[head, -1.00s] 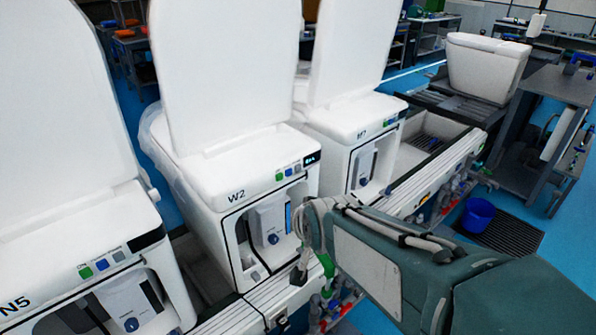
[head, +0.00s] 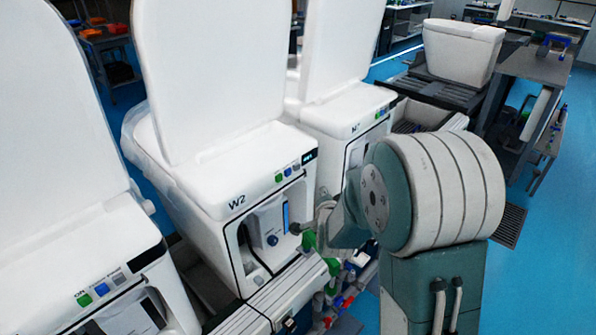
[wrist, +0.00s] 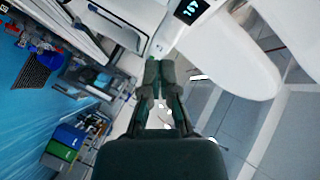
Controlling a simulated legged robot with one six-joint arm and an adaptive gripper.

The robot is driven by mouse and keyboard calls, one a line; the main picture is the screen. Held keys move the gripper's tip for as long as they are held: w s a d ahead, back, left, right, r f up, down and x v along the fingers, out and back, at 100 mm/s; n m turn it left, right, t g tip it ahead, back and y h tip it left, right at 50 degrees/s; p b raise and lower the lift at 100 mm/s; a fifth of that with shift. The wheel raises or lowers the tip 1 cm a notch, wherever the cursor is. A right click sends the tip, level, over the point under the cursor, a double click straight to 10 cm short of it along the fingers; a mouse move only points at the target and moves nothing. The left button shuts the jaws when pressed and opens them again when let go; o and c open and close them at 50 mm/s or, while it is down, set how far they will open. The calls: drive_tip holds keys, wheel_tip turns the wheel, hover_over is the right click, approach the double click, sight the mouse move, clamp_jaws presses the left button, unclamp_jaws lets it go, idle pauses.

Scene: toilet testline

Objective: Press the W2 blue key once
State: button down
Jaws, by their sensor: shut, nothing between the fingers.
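The white W2 unit (head: 225,180) stands in the middle of the head view with its lid up. On its top front edge sit a green key, the small W2 blue key (head: 288,172) and a grey key, left of a dark display (head: 310,156). My gripper (head: 297,228) is mostly hidden behind my arm; its dark tip shows in front of the unit, below and slightly right of the keys, apart from them. In the wrist view my gripper (wrist: 160,72) is shut and empty. A lit display shows above it there; I cannot make out the blue key.
A similar unit (head: 75,270) stands left of W2 and another (head: 350,110) to its right, both with raised lids. Green, red and blue pipe fittings (head: 335,290) lie below the front rail. A white tank (head: 462,50) stands at the back right.

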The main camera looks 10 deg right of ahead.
sight(288, 172)
drive_tip(key=w+a, duration=0.6)
drive_tip(key=w, duration=0.1)
idle(0.7)
drive_tip(key=shift+d, duration=0.2)
drive_tip(key=shift+a, duration=0.2)
idle(0.9)
drive_tip(key=shift+w+a, duration=0.25)
drive_tip(key=shift+w, duration=0.2)
